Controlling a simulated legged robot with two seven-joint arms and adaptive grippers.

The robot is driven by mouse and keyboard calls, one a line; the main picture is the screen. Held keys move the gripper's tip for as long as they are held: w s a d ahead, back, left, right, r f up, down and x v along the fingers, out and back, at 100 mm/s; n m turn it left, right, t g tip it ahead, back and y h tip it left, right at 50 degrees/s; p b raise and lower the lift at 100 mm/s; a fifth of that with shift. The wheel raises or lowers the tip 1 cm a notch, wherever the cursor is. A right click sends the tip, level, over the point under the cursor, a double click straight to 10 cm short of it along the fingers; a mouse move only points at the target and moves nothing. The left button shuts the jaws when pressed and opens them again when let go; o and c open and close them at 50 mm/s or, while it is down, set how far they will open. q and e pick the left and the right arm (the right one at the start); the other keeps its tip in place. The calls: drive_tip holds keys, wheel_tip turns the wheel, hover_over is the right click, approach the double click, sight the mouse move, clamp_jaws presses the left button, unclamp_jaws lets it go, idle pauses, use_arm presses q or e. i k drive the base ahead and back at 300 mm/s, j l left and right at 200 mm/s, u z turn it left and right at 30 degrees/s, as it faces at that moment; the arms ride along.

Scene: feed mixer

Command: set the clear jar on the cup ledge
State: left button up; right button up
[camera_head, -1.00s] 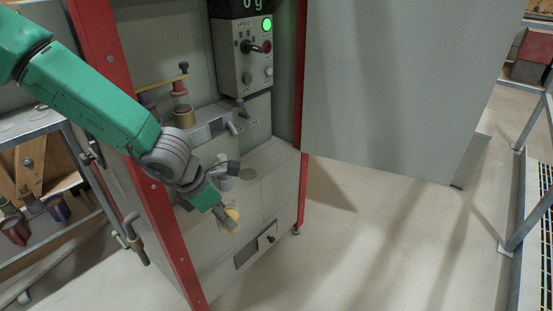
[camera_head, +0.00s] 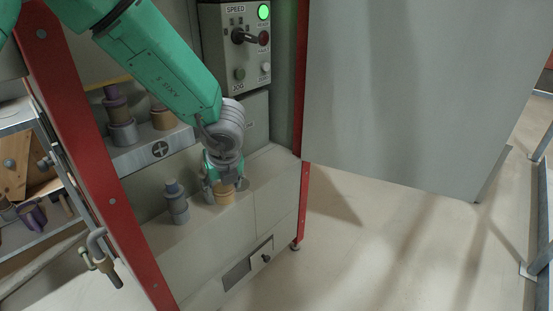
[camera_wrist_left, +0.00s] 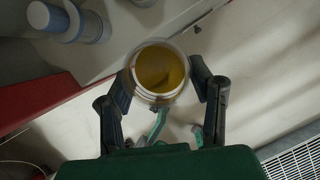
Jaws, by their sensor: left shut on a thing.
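The clear jar (camera_head: 225,194), with yellow contents, is upright between the fingers of my left gripper (camera_head: 222,182). In the wrist view the jar's round mouth (camera_wrist_left: 158,71) faces the camera, and the gripper (camera_wrist_left: 160,85) is shut on its sides. In the head view the jar is over the machine's low grey ledge (camera_head: 262,168), right of a grey-blue bottle. I cannot tell whether its base touches the ledge. A dark round patch on the ledge is partly hidden behind the gripper. My right gripper is in neither current view.
The grey-blue bottle (camera_head: 176,203) stands on the ledge close to the jar; it also shows in the wrist view (camera_wrist_left: 62,20). A red post (camera_head: 98,170) is on the left. A control box (camera_head: 240,45) and several stacked pots are above. A large grey panel (camera_head: 400,100) stands at right.

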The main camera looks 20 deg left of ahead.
sight(271, 162)
drive_tip(key=i, duration=1.05)
